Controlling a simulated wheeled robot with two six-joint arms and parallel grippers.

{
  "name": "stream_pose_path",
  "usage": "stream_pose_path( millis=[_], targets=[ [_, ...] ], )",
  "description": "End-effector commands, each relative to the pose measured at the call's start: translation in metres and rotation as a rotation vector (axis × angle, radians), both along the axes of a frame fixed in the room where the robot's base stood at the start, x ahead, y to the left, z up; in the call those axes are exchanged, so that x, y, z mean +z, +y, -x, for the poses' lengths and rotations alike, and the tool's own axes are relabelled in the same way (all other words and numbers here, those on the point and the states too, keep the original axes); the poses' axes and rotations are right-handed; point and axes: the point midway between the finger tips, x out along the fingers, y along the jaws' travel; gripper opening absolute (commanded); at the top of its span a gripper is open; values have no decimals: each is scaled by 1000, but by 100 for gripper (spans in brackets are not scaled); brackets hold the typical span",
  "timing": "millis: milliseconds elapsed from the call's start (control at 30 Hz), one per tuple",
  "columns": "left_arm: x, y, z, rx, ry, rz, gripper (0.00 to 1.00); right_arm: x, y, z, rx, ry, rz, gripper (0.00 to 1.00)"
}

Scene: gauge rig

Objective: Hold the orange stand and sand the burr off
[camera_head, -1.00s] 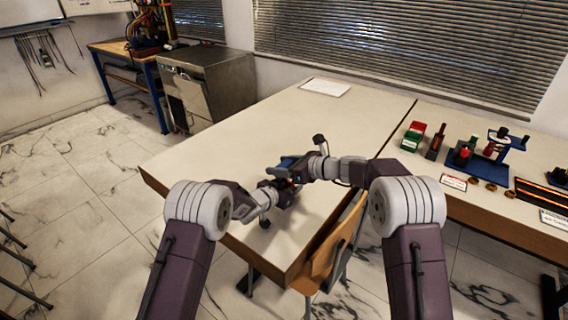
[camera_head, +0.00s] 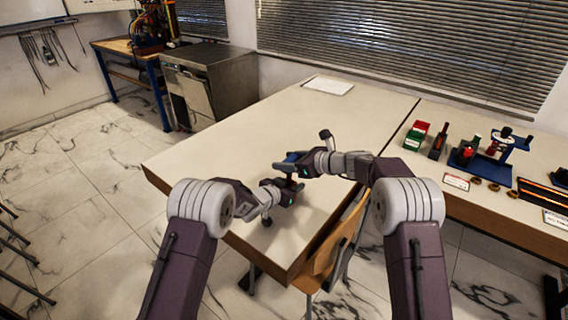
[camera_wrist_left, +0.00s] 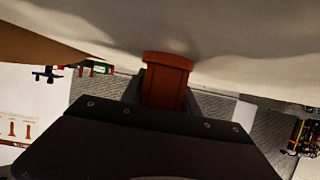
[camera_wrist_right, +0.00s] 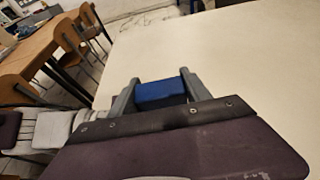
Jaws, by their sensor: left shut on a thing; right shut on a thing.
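The orange stand shows in the left wrist view (camera_wrist_left: 166,82) as a red-orange block with a wider flat top, between the grey fingers of my left gripper (camera_wrist_left: 162,90). My left gripper (camera_head: 294,188) is shut on it over the table, and the stand is mostly hidden in the head view. My right gripper (camera_wrist_right: 158,92) is shut on a blue block, seen in the right wrist view (camera_wrist_right: 160,94) and in the head view (camera_head: 290,157). In the head view my right gripper (camera_head: 296,164) is just above the left one. I cannot make out the burr.
The pale table (camera_head: 230,140) is bare apart from a white sheet (camera_head: 328,85) at the back. The right-hand table holds a green-and-red bin (camera_head: 416,135), a blue stand (camera_head: 485,165) and small rings (camera_head: 493,187). A wooden chair (camera_head: 330,250) is close at the front edge.

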Motion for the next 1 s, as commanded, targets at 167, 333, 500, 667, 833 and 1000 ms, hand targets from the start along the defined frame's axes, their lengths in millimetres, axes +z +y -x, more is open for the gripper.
stream_pose_path(
  millis=[167,333,500,667,833,1000],
  targets=[
    [3,0,-1,0,-8,4,0,-6,-4,-2,-5,8,9,14],
    [4,0,-1,0,-9,5,0,-6,-4,-2,-6,8,9,14],
    [4,0,-1,0,-9,5,0,-6,2,6,-5,8,9,14],
    [4,0,-1,0,-10,5,0,-6,8,14,-3,9,10,14],
    [4,0,-2,0,-10,5,0,-6,14,22,-1,9,8,14],
    [5,-1,-2,-1,-11,5,0,-6,17,26,0,9,7,14]
  ],
)
